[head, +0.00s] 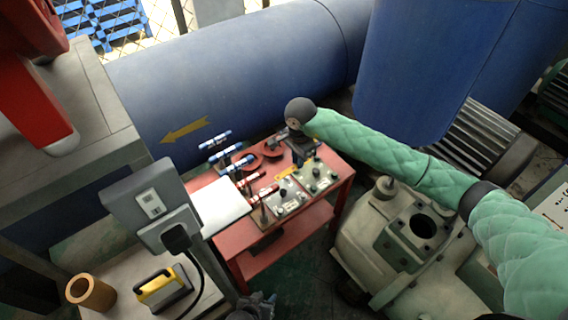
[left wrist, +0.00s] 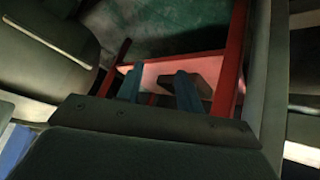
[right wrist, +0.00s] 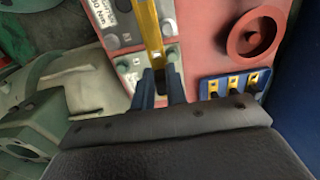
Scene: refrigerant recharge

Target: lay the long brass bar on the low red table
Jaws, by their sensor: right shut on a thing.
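The low red table (head: 340,172) stands in the middle of the head view, its top crowded with tools. My right gripper (right wrist: 161,82) is shut on one end of the long brass bar (right wrist: 148,30). The bar runs away from the fingers over the grey panels on the table. In the head view the bar (head: 287,173) shows as a short yellow strip beside my right gripper (head: 303,158). I cannot tell whether it touches what is below. My left gripper (left wrist: 160,88) is open and empty, with red table framing beyond it; in the head view it is low at the bottom edge (head: 258,306).
On the table are grey panels with knobs (head: 316,176), a red round part (right wrist: 252,38), a blue rack (right wrist: 235,84) and a white sheet (head: 218,205). A grey pump (head: 385,240) stands at right, a blue tank (head: 240,65) behind, a socket post (head: 150,200) in front.

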